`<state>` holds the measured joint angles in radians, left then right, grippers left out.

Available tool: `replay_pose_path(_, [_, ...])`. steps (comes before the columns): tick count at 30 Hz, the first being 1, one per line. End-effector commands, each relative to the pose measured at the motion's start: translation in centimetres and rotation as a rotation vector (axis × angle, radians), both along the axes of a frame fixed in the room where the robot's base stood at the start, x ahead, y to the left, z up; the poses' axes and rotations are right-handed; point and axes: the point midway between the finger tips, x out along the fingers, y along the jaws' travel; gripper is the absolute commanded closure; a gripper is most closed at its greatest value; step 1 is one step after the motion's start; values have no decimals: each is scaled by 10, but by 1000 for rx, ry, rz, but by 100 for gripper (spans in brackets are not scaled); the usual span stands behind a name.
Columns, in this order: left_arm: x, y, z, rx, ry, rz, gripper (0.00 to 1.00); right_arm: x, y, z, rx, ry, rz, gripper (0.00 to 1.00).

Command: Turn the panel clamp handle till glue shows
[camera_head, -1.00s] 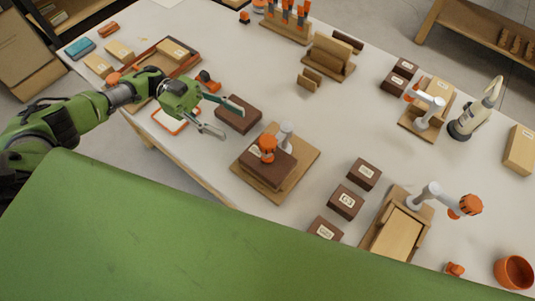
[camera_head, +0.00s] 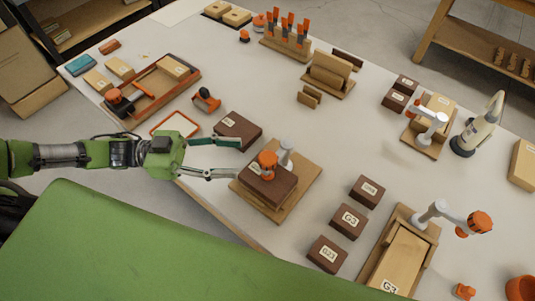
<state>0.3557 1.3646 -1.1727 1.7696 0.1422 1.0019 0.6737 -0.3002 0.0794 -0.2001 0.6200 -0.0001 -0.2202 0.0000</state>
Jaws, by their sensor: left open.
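My left gripper (camera_head: 239,160) is open and empty, its fingers spread and pointing right. It is just left of a clamp with an upright orange handle (camera_head: 267,158) and a grey post (camera_head: 285,148). That clamp sits over a dark brown block (camera_head: 267,186) on a wooden base (camera_head: 305,175). A second clamp at right has a grey arm (camera_head: 436,209) and an orange knob (camera_head: 480,222) beside a light wooden panel (camera_head: 395,262). A third clamp (camera_head: 427,118) stands at the back right. I cannot tell which one is the panel clamp. No glue is visible. My right gripper is out of view.
A dark brown block (camera_head: 238,130) lies close behind my gripper. Several labelled brown blocks (camera_head: 347,221) stand between the clamps. A wooden tray (camera_head: 190,88) with an orange-handled tool is at the left. The white bench (camera_head: 300,120) is clear mid-table.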

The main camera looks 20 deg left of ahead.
Motion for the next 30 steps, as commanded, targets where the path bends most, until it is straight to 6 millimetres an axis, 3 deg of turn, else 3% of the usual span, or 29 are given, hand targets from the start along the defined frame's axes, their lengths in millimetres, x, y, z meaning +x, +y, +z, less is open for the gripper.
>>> replay_pose_path(6, [12,-48,4,-5,-1,-4,54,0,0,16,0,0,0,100])
replay_pose_path(12, [20,-76,2,-2,-1,-2,54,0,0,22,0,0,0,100])
replay_pose_path(26, [24,-87,0,0,-1,-2,54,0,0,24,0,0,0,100])
replay_pose_path(30, [24,-87,0,0,0,-2,90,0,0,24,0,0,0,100])
